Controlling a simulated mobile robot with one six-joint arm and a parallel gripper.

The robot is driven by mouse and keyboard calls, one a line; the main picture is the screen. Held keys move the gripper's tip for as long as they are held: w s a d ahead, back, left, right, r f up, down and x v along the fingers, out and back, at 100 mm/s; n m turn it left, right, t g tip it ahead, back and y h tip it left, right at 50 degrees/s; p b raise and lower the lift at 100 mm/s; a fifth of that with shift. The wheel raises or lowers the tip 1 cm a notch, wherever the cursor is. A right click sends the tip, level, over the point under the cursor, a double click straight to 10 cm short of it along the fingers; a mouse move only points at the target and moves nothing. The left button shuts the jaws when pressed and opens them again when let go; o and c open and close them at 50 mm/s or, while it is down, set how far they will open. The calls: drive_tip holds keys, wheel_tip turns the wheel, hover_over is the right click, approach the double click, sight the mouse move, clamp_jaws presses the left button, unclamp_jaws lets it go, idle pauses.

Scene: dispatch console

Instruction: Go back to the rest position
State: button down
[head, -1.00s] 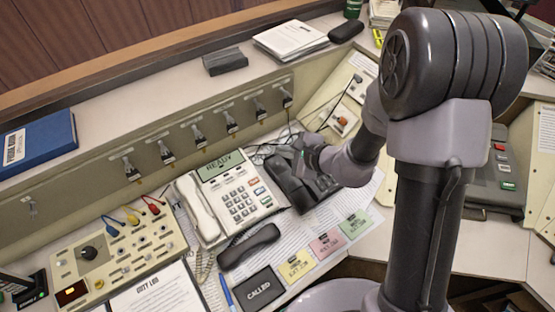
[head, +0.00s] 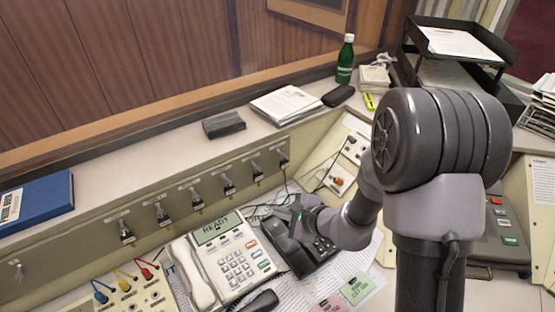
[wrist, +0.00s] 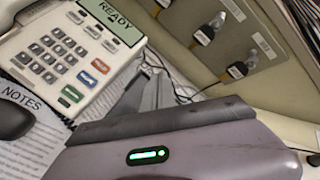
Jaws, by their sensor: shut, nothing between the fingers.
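My gripper (head: 300,213) is over the dark desk phone (head: 279,240) in the head view, at the middle of the console. It is shut and empty. In the wrist view its grey body with a green light fills the bottom, and the fingers (wrist: 147,92) point away towards the back panel. My arm hides part of the dark phone. I cannot tell whether the gripper touches it.
A white phone (head: 228,262) reading READY stands just left. Plugs hang along the back panel (head: 90,232). On the ledge are a blue book (head: 36,203), a black box (head: 223,124), papers (head: 290,106) and a green bottle (head: 345,60). Black trays (head: 463,45) stand at back right.

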drive_tip(key=s+a+r+n+g+y, duration=0.1)
drive_tip(key=s+a+r+n+g, duration=0.15)
drive_tip(key=s+r+n, duration=0.95)
drive_tip(key=s+d+r+n+h, duration=0.1)
drive_tip(key=s+d+r+h, duration=0.6)
drive_tip(key=s+d, duration=0.5)
drive_tip(key=shift+d+r+t, duration=0.35)
drive_tip(key=shift+d+r, duration=0.25)
drive_tip(key=shift+r, duration=0.35)
